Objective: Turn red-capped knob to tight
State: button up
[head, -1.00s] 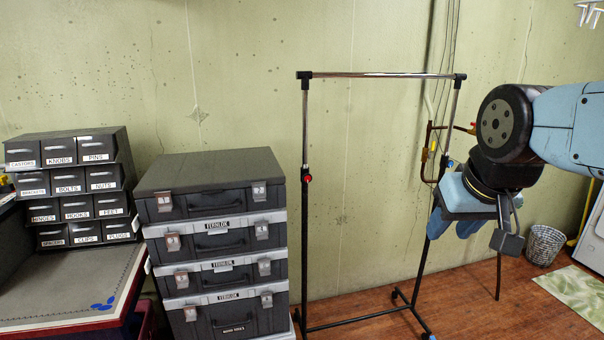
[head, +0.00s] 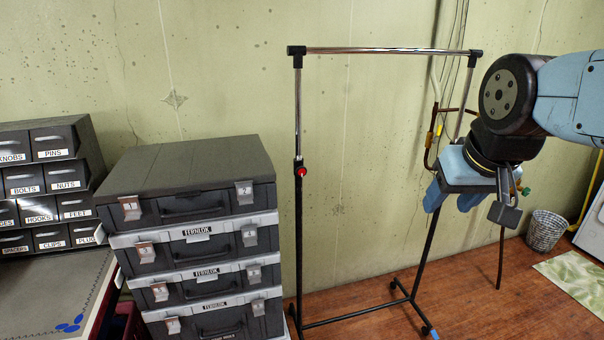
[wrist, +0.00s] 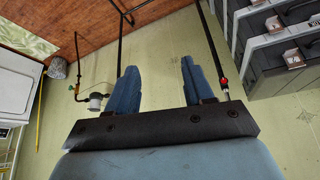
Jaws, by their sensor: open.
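The red-capped knob (head: 301,171) sits on the left upright of a black and chrome garment rack (head: 390,50), where the chrome tube meets the black tube. In the wrist view the red knob (wrist: 224,82) shows just right of the right finger, apart from it as far as I can tell. My gripper (head: 450,195) is open and empty, with blue fingers. In the head view it hangs in front of the rack's right upright, well right of the knob. In the wrist view my gripper (wrist: 157,75) has its two fingers spread wide.
A stack of dark Fernlok cases (head: 190,165) stands close left of the rack. Labelled small-parts drawers (head: 40,185) stand farther left. Pipes run up the wall behind the rack's right side. A wire basket (head: 545,231) stands at right. The floor under the rack looks clear.

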jog(key=shift+o, duration=0.9)
jog(key=w+a+f+t, duration=0.2)
jog(key=w, duration=0.9)
jog(key=shift+w+a+f+n+y, duration=0.15)
jog(key=shift+w+a+n+y, duration=0.1)
jog(key=shift+a+n+y, duration=0.15)
jog(key=n+t+y, duration=0.2)
jog(key=t+y, duration=0.2)
jog(key=t, duration=0.6)
send_near(302, 171)
jog(key=x, duration=0.9)
jog(key=shift+c, duration=0.4)
